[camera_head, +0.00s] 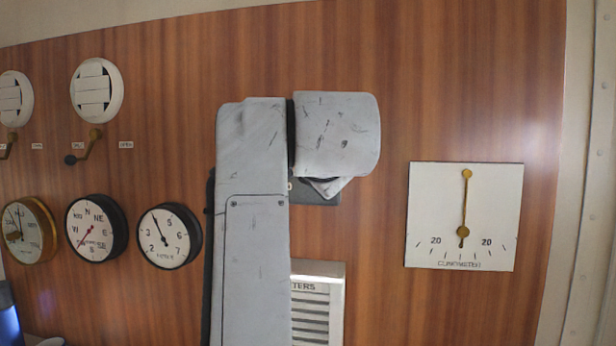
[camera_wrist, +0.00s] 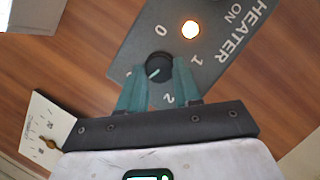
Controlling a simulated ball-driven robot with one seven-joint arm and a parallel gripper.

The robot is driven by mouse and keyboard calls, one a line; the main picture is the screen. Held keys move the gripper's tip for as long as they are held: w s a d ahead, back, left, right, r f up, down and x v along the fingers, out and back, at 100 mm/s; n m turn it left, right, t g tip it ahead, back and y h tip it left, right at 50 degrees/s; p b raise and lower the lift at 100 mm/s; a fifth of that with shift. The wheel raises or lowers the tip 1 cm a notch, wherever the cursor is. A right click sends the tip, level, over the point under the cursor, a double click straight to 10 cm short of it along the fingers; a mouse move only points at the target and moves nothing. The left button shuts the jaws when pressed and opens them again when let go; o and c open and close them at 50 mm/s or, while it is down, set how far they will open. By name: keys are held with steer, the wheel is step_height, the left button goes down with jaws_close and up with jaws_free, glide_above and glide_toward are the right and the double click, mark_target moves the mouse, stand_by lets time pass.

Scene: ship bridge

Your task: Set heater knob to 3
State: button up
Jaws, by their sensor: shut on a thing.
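The heater panel (camera_wrist: 212,75) is a dark grey plate, seen tilted in the wrist view, with a lit lamp (camera_wrist: 190,29) beside the "HEATER ON" lettering. Its round black knob (camera_wrist: 158,62) has a pale pointer mark that points to the lower left in this view. The 0, 1 and 2 labels show around it; no 3 is visible, and the left finger covers part of that side. My gripper (camera_wrist: 160,72) has its teal fingers shut on the knob, one on each side. In the head view my arm hides the knob and most of the panel (camera_head: 322,196).
In the head view a white clinometer (camera_head: 440,215) hangs to the right of my arm. Round gauges (camera_head: 169,237) and small levers (camera_head: 90,147) are on the wall to the left. A framed list (camera_head: 322,272) hangs below the panel, partly behind my arm.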

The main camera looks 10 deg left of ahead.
steer(key=shift+f+m+y+b, duration=0.4)
steer(key=shift+m+y, duration=0.1)
steer(key=shift+m, duration=0.4)
steer(key=shift+t, duration=0.3)
steer(key=o, duration=0.8)
steer(key=shift+o, duration=1.2)
steer(key=shift+r, duration=0.15)
steer(key=shift+s, duration=0.1)
steer(key=b+v, duration=0.3)
steer(key=v, duration=0.7)
steer(key=shift+s+d, duration=0.15)
steer(key=shift+s, duration=0.15)
